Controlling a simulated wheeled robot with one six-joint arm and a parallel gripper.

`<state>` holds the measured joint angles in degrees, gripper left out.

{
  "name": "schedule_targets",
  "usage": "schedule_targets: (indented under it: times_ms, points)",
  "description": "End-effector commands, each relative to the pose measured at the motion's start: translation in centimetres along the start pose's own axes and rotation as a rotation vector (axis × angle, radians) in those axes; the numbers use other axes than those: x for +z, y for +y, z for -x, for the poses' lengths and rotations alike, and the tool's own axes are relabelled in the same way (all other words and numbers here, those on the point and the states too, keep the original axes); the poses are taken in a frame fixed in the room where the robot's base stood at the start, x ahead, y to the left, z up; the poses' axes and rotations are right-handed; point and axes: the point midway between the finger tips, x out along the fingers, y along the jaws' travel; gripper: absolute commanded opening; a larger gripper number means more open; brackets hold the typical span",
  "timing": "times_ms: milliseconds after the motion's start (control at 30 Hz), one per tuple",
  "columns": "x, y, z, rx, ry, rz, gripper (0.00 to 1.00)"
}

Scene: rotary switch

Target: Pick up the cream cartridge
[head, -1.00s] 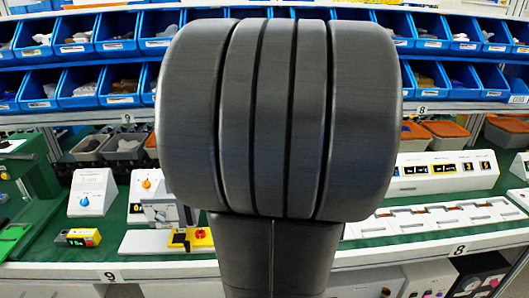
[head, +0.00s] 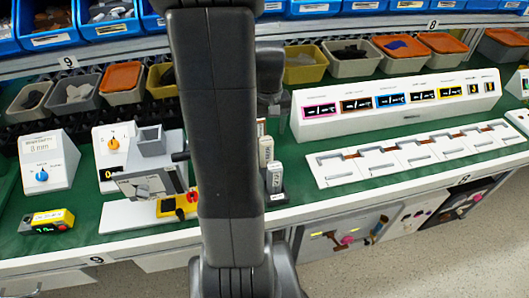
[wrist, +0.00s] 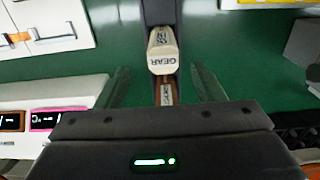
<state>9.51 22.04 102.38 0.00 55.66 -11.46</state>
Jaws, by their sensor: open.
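The cream cartridge (wrist: 163,50), with the word GEAR on it, is in the upper middle of the wrist view. It stands by a dark holder (wrist: 162,12). In the head view, pale upright cartridges (head: 275,177) show just right of my arm; I cannot tell which of them is the GEAR one. My gripper (wrist: 160,68) is open and empty, its two fingers apart on either side of the cartridge in the picture. Whether they are level with it or above it I cannot tell. A brownish piece (wrist: 167,92) lies between the fingers, partly hidden by the gripper body.
A white panel with several coloured displays (head: 395,105) and a row of white trays (head: 420,150) are to the right. Instruments with knobs (head: 45,160) stand left. Bins (head: 350,58) line the back.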

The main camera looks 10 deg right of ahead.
Motion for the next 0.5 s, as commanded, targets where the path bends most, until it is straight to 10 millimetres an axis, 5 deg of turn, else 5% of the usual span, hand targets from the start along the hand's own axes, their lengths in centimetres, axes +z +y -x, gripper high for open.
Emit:
schedule_targets:
  times_ms: [500]
  points:
    - [-0.1,-0.4,-5.5,-0.001,-0.003,0.0,0.62]
